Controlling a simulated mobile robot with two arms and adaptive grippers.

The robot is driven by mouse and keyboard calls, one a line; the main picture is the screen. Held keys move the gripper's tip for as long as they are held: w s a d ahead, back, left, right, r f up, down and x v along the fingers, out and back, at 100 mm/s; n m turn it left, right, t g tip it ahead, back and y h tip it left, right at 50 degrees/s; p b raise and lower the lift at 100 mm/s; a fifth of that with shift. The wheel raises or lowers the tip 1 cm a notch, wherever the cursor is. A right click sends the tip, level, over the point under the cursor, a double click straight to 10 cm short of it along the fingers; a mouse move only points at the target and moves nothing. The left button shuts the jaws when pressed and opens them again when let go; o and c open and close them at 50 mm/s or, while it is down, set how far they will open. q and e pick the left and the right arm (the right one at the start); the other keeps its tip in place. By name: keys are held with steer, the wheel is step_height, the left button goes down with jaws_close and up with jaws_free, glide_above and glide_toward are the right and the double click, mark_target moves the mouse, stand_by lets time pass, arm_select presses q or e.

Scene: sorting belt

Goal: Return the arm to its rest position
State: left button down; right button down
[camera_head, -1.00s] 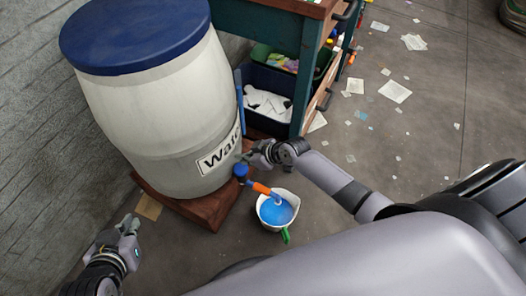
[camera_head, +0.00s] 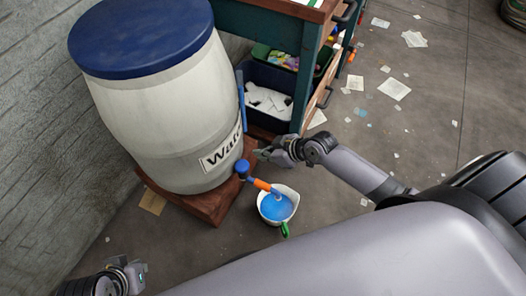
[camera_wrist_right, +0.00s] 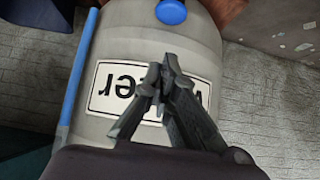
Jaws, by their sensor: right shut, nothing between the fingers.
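My right gripper (camera_head: 264,154) is shut and empty in the head view, just right of the water barrel (camera_head: 165,110) and above the orange and blue tap. In the right wrist view its fingers (camera_wrist_right: 163,80) are together in front of the barrel's label (camera_wrist_right: 115,95). My left gripper (camera_head: 132,272) is at the lower left of the head view, low in the picture; its finger opening cannot be made out.
A white jug (camera_head: 292,195) with blue contents stands on the floor under the tap (camera_head: 262,184). The barrel sits on a wooden base (camera_head: 205,205). A green shelf with bins (camera_head: 250,80) stands behind. Papers (camera_head: 394,88) litter the floor at right.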

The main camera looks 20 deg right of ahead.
stand_by(0.3)
